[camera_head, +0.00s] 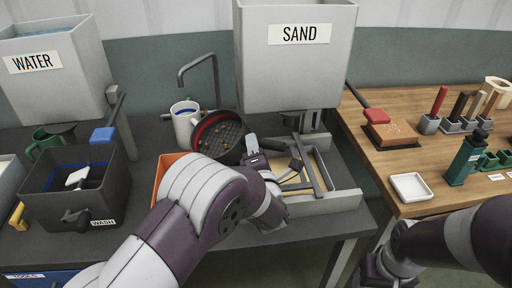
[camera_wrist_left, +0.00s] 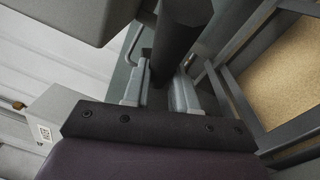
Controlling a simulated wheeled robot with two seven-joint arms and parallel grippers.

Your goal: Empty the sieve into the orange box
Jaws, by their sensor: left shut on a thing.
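The sieve (camera_head: 222,134) is a round dark pan with a red band and a dark mesh. A few small brownish bits lie on the mesh. It is held up behind the orange box and looks tilted towards me. My left gripper (camera_head: 256,150) is shut on its dark handle, which also shows between the fingers in the left wrist view (camera_wrist_left: 178,45). The orange box (camera_head: 165,168) stands at the front of the sieve, mostly hidden by my left arm; its inside is barely visible. My right gripper (camera_head: 376,268) is low at the right, its fingers unclear.
A white mug (camera_head: 185,122) stands left of the sieve. A grey SAND hopper (camera_head: 296,62) hangs behind, above a framed tray of sand (camera_head: 338,200). A dark WASH tub (camera_head: 112,198) stands left. A wooden table (camera_head: 425,163) with tools is at right.

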